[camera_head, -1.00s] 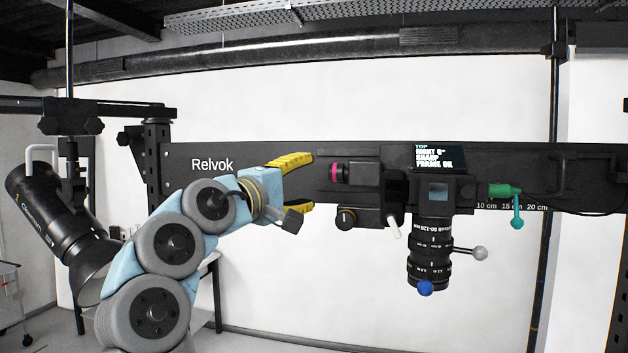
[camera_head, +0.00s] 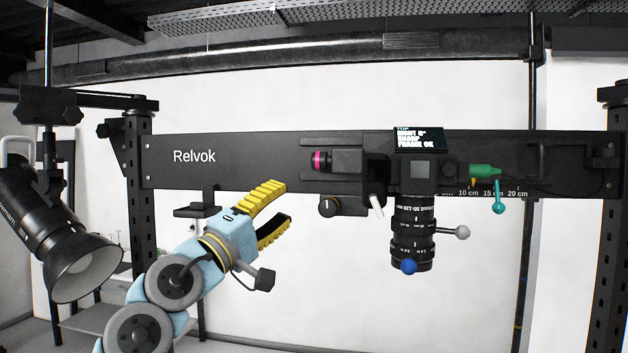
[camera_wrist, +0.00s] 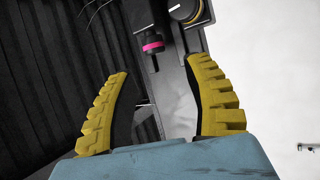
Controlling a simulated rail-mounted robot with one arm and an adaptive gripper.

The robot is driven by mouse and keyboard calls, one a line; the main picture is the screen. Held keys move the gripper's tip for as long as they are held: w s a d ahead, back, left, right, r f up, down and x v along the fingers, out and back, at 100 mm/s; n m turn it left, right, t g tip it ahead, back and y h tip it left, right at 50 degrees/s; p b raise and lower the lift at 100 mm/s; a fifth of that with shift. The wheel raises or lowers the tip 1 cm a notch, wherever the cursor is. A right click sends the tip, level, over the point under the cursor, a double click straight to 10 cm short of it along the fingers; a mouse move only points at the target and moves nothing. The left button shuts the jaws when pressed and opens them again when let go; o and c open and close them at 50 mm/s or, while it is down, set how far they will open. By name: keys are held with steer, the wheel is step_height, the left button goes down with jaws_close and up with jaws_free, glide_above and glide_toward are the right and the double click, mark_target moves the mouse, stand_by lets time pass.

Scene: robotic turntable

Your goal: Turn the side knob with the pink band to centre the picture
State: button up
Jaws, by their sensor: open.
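The side knob with the pink band (camera_head: 320,161) sticks out at the left end of the camera carriage on the black beam. In the wrist view the pink-banded knob (camera_wrist: 153,46) is ahead, beyond the fingertips and nothing touches it. My gripper (camera_head: 284,203) has yellow ribbed fingers, is open and empty, and is below and left of the knob, clear of it. The camera (camera_head: 422,170) hangs lens-down, and its small screen (camera_head: 418,139) reads roughly "TOP", "RIGHT 0°", "SHARP" and "FRAME OK"; the small text is hard to read.
A white lever (camera_head: 376,206), the lens (camera_head: 413,235) with a blue ball, and a green handle (camera_head: 485,170) lie to the right. A studio lamp (camera_head: 70,240) stands left. The space around my gripper is free.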

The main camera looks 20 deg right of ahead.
step_height(320, 180, down, 2)
steer(key=a+t+h+b, duration=0.1)
steer(key=a, duration=0.2)
steer(key=p, duration=0.6)
glide_toward(315, 167)
steer(key=x, duration=0.8)
steer(key=shift+d+r, duration=0.2)
steer(key=shift+r, duration=0.15)
steer(key=shift+x, duration=1.1)
steer(key=shift+w+f, duration=0.1)
steer(key=shift+f, duration=0.05)
steer(key=c, duration=0.9)
